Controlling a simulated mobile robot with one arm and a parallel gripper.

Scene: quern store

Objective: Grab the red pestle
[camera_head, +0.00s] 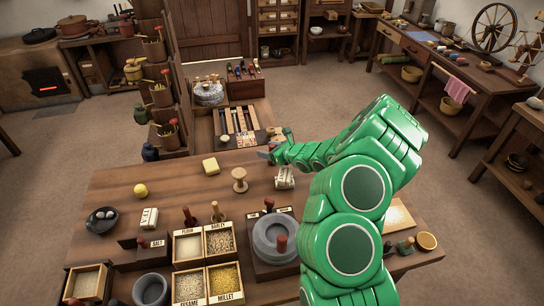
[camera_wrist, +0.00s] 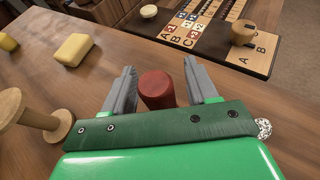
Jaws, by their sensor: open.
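In the wrist view a dark red, round-topped piece, seemingly the red pestle (camera_wrist: 157,88), stands between the two grey fingers of my gripper (camera_wrist: 160,67). The fingers are apart, one on each side of it, and it looks nearer the left finger. I cannot tell whether either touches it. Its lower part is hidden by the green gripper body. In the head view my gripper (camera_head: 268,154) is low over the far edge of the wooden table, and I cannot make out the red piece there.
A wooden spool (camera_head: 239,180) and yellow block (camera_head: 210,166) lie left of my gripper. A game board (camera_wrist: 215,32) lies beyond. Table between spool and gripper is clear.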

